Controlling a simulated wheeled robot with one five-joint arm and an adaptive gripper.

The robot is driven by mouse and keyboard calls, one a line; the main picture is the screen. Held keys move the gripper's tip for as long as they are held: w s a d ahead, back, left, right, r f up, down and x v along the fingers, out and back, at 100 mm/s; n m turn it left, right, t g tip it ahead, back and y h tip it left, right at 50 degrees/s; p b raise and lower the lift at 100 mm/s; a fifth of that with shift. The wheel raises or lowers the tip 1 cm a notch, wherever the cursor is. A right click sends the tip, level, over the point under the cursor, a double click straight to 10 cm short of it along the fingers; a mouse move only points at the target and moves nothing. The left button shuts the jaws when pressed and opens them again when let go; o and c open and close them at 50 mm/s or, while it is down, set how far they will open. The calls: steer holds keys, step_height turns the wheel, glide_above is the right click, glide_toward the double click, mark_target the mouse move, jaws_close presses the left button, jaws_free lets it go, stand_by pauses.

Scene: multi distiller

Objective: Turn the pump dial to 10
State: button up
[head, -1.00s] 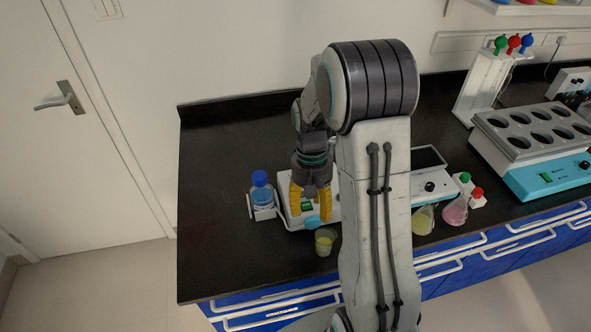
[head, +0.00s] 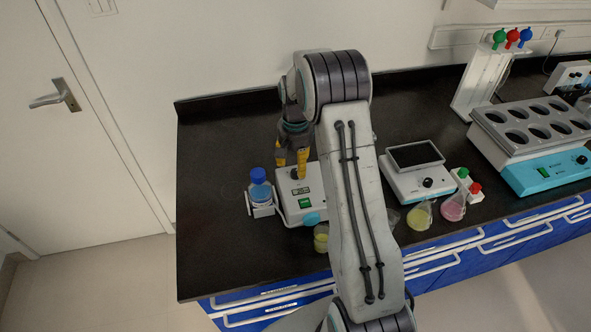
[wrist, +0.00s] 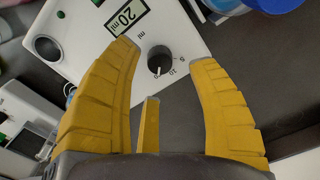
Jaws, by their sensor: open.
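The pump (head: 316,178) is a white box on the black bench, with a green switch on its front part. In the wrist view its white panel (wrist: 85,55) carries a display reading 20 ml. The pump dial (wrist: 160,60) is a small black knob with a white mark, beside printed 5 and 10. My gripper (head: 292,166) is open, yellow fingers above the pump's back part. In the wrist view my gripper (wrist: 160,52) has its fingertips on either side of the dial, apparently empty.
A blue-capped bottle (head: 259,190) in a holder stands left of the pump. A beaker of yellow liquid (head: 321,240) is in front. The bench's far left is clear.

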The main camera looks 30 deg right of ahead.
mark_target(295, 172)
steer(key=shift+f, duration=1.75)
jaws_close()
